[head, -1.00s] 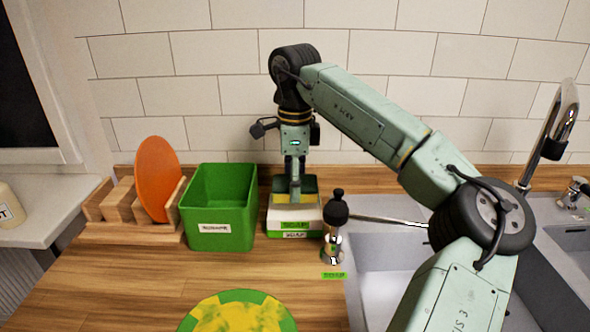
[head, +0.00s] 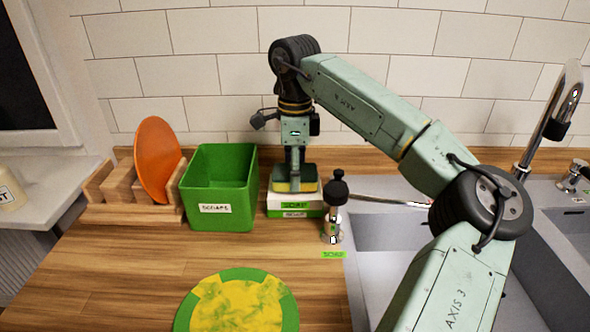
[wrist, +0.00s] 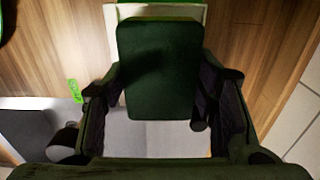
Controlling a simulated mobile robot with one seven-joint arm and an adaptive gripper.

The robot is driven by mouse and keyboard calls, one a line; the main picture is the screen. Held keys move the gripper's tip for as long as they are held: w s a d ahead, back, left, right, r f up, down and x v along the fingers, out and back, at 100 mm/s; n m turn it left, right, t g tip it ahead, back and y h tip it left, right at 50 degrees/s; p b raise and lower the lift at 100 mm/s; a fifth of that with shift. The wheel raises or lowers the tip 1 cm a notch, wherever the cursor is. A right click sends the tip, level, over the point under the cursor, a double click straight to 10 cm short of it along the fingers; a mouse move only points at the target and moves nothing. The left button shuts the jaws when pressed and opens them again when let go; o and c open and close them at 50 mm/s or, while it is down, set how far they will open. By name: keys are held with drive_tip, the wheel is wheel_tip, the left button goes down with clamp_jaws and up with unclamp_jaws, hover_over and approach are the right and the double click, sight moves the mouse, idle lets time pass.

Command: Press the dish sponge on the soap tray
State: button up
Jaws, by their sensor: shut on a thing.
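The dish sponge (head: 293,185), dark green above with a yellow lower layer, is between the fingers of my gripper (head: 294,166). The gripper points down and is shut on it. The sponge lies flat over the white soap tray (head: 281,203), which has green SOAP labels, and hides most of the tray's top. I cannot tell for sure whether they touch. In the wrist view the sponge (wrist: 160,75) fills the space between the fingers, with a strip of the tray (wrist: 111,25) behind it.
A green scraps bin (head: 219,190) stands close to the left, beside a wooden rack (head: 112,195) with an orange plate (head: 156,155). A black-topped soap bottle (head: 335,205) is close on the right, before the sink (head: 380,262). A stained green plate (head: 236,308) lies in front.

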drive_tip(key=shift+f+b, duration=0.7)
drive_tip(key=shift+f, duration=0.4)
idle(0.9)
idle(0.7)
drive_tip(key=shift+r+p, duration=0.8)
drive_tip(key=shift+r, duration=2.7)
